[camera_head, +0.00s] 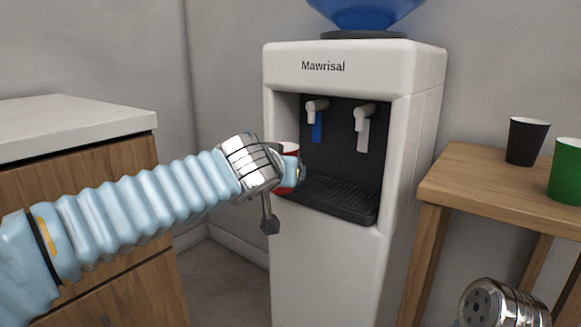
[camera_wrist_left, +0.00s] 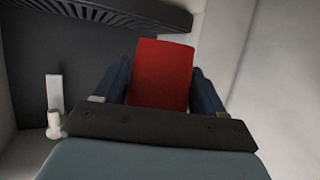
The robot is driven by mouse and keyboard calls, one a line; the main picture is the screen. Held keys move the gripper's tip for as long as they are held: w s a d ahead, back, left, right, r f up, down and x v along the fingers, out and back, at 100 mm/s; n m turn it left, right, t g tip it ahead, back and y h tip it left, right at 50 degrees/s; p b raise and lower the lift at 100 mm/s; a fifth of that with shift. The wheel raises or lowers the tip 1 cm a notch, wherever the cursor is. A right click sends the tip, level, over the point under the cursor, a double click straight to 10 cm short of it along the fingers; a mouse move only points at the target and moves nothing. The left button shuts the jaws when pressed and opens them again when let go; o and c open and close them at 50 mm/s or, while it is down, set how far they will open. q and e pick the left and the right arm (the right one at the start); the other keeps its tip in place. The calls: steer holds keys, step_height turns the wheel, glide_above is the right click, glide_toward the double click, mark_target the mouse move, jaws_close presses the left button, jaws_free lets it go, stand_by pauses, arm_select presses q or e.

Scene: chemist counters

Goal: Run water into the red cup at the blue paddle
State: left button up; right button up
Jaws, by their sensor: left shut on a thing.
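The red cup (camera_head: 290,150) is at the left front of the dispenser's recess, partly hidden behind my left wrist. My left gripper (camera_head: 297,172) is shut on it. In the left wrist view the red cup (camera_wrist_left: 162,75) sits between the two dark fingers. The blue paddle (camera_head: 318,126) hangs under the left tap (camera_head: 316,106), above and to the right of the cup. The cup appears apart from the paddle. Whether there is water in the cup cannot be seen. My right gripper's fingers do not show; only a metal part of my right arm is at the lower right.
A white paddle (camera_head: 363,134) hangs under the right tap. A dark drip tray (camera_head: 345,200) lies at the recess bottom. A wooden table (camera_head: 480,185) on the right bears a black cup (camera_head: 527,142) and a green cup (camera_head: 567,170). A counter (camera_head: 70,125) stands at left.

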arm_select(q)
steer(key=shift+s+a, duration=0.7)
steer(key=shift+s, duration=0.25)
steer(key=shift+s+a, duration=0.65)
steer(key=shift+s, duration=0.3)
steer(key=s+f+n+y, duration=0.1)
steer(key=f+n+y, duration=0.1)
steer(key=f, duration=1.4)
steer(key=s+a+f+n+y, duration=0.1)
steer(key=s+f+n+y, duration=0.1)
steer(key=f, duration=1.5)
steer(key=n+y, duration=0.1)
steer(key=y, duration=0.1)
steer(key=shift+a+f+n+y, duration=0.2)
steer(key=shift+f+n+y, duration=0.1)
